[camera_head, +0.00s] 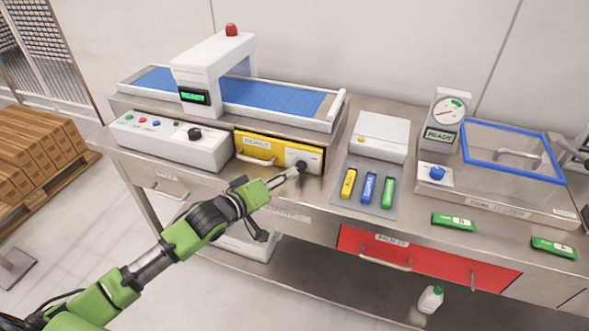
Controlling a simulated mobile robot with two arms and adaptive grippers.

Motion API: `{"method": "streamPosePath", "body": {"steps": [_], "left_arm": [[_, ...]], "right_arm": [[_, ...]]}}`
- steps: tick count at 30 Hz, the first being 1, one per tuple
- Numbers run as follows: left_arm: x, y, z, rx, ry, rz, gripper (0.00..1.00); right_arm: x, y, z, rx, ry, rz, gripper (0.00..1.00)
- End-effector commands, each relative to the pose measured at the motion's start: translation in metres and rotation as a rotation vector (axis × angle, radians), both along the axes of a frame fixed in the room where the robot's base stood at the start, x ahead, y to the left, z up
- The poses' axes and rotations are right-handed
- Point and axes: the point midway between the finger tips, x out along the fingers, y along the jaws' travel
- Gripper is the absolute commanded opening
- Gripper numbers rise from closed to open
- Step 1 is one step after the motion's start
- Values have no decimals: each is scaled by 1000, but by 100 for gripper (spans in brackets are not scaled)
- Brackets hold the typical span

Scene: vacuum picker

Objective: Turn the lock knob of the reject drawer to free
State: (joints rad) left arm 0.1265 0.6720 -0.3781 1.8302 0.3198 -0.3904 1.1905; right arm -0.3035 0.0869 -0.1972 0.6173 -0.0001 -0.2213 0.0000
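A yellow drawer (280,151) is set in the front of the steel bench, below the blue conveyor, and looks shut. It has a bar handle on its left and a small label too blurred to read surely. A pale lock plate (313,159) sits on its right part, with a small dark knob (302,165) on it. My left gripper (296,170) is at the knob, its tip at or touching it. The fingers are too small to tell whether they are open or closed on it, and the knob's pointer direction is unclear. My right gripper is not in view.
A control box (170,143) with buttons stands left of the drawer. A grey tray (345,206) with yellow, blue and green packs lies to the right. A red drawer (440,262) with a bar handle is lower right. A white bottle (431,298) stands below it.

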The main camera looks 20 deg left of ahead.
Motion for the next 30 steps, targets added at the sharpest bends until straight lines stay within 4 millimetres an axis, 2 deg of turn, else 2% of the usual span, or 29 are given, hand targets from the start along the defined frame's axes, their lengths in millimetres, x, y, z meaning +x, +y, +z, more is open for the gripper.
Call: {"method": "streamPosePath", "body": {"steps": [3, 9, 15, 23, 26, 27, 30], "left_arm": [[20, -6, -4, -1, 0, 1, 28], [42, -14, -11, -1, 0, 1, 28], [51, -16, -15, 0, 0, 0, 28], [51, -17, -15, 0, 0, 0, 28], [51, -17, -15, 0, 0, 0, 5], [51, -17, -15, 0, 0, 0, 0], [51, -17, -15, 0, 1, 1, 0]], "right_arm": [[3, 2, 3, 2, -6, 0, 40], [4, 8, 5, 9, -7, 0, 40], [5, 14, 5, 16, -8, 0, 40], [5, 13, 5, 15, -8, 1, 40], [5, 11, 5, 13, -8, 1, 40], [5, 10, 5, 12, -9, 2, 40], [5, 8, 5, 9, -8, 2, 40]]}}
